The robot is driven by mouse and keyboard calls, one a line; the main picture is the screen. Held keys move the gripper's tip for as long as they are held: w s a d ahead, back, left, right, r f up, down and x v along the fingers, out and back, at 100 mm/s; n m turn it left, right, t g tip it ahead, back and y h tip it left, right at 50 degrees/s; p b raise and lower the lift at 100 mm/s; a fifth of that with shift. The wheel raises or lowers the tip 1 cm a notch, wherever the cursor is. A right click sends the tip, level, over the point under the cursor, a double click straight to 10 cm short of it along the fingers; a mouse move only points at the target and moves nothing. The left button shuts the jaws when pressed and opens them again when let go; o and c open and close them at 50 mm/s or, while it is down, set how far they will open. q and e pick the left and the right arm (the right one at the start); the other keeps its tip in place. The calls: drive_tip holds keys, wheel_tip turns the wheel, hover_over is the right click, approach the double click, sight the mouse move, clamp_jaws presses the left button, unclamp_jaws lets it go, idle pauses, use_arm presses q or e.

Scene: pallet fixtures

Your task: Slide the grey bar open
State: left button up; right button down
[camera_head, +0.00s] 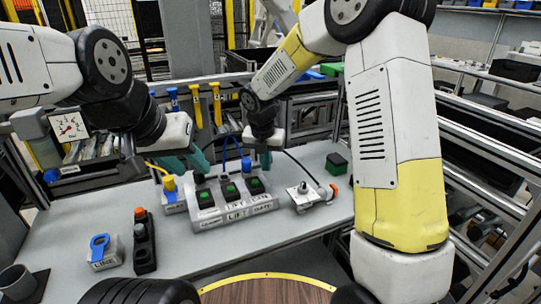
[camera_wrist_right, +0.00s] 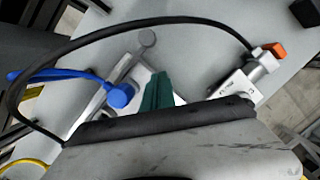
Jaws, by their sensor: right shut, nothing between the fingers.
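A grey bar (camera_wrist_right: 118,72) with a round end (camera_wrist_right: 147,37) lies at a slant in the right wrist view, beside a blue knob (camera_wrist_right: 121,95). I cannot make the bar out clearly in the head view, where the blue knob (camera_head: 247,166) stands behind the button box. My right gripper (camera_head: 265,160) points down behind the box, to the right of the blue knob. Its teal fingers (camera_wrist_right: 157,92) are shut and empty, close to the bar; contact cannot be told. My left gripper (camera_head: 190,163) has its teal fingers apart, above the back left of the box.
The button box (camera_head: 236,211) has several green buttons. A metal device with an orange tip (camera_head: 306,195) is to its right, and a green block (camera_head: 336,163) is behind that. A blue-handled box (camera_head: 103,250) and a dark button post (camera_head: 144,245) stand front left. Cables cross near my right fingers.

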drive_tip(key=v, duration=1)
drive_tip(key=shift+s, duration=0.15)
drive_tip(key=s+d+r+m+t+y, duration=0.1)
drive_tip(key=s+d+r+m, duration=0.4)
drive_tip(key=m, duration=0.3)
drive_tip(key=s+d+r+m, duration=0.3)
drive_tip(key=s+d+m, duration=0.35)
drive_tip(key=m, duration=0.25)
drive_tip(key=s+d+m+t+y, duration=0.1)
drive_tip(key=s+d+m+t, duration=0.1)
drive_tip(key=s+m, duration=1)
drive_tip(key=shift+d+f+m+y, duration=0.25)
drive_tip(key=shift+d+m+y, duration=0.25)
drive_tip(key=shift+m, duration=1.3)
drive_tip(key=shift+s+d, duration=0.1)
